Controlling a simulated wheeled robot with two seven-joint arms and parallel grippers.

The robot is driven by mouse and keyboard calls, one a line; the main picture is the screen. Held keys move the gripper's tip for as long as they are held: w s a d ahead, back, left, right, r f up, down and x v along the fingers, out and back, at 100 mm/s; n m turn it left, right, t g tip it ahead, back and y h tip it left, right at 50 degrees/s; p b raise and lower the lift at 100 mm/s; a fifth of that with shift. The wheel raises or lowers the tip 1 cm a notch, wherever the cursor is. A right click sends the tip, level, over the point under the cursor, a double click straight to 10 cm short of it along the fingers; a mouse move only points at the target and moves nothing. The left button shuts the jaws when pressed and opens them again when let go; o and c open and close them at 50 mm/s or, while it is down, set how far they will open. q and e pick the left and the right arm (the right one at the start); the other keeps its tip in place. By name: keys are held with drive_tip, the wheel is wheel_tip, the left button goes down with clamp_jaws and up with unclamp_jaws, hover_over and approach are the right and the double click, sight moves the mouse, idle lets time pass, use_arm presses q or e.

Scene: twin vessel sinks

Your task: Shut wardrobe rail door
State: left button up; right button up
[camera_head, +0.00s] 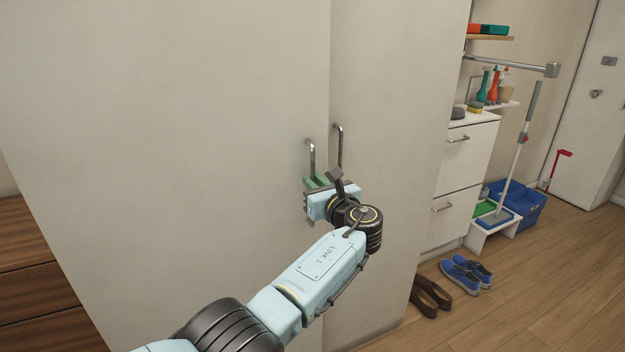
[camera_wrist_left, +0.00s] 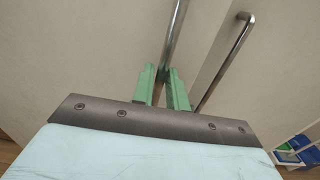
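The wardrobe has two tall, pale beige doors: a wide left door (camera_head: 190,120) and a right door (camera_head: 395,120), meeting at a vertical edge. Each has a metal bar handle near that edge: the left handle (camera_head: 312,156) and the right handle (camera_head: 340,148). My left gripper (camera_head: 315,181) is at the lower part of the left handle. In the left wrist view its green fingers (camera_wrist_left: 162,88) stand close on either side of the left handle (camera_wrist_left: 174,42), apparently shut on it. The right handle (camera_wrist_left: 222,62) is outside the fingers. Whether the left door is slightly ajar is hard to tell. My right gripper is out of view.
White drawers (camera_head: 466,150) and a cleaning shelf are right of the wardrobe. Brown shoes (camera_head: 430,296), blue shoes (camera_head: 466,272) and a blue crate (camera_head: 522,204) are on the wooden floor. Brown drawers (camera_head: 35,285) are at the left. Floor at lower right is clear.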

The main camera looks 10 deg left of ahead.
use_arm(q)
drive_tip(key=p+v, duration=0.1)
drive_tip(key=v, duration=0.5)
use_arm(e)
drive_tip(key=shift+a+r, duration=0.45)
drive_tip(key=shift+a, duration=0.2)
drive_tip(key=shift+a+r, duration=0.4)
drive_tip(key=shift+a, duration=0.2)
use_arm(q)
drive_tip(key=shift+s, duration=0.15)
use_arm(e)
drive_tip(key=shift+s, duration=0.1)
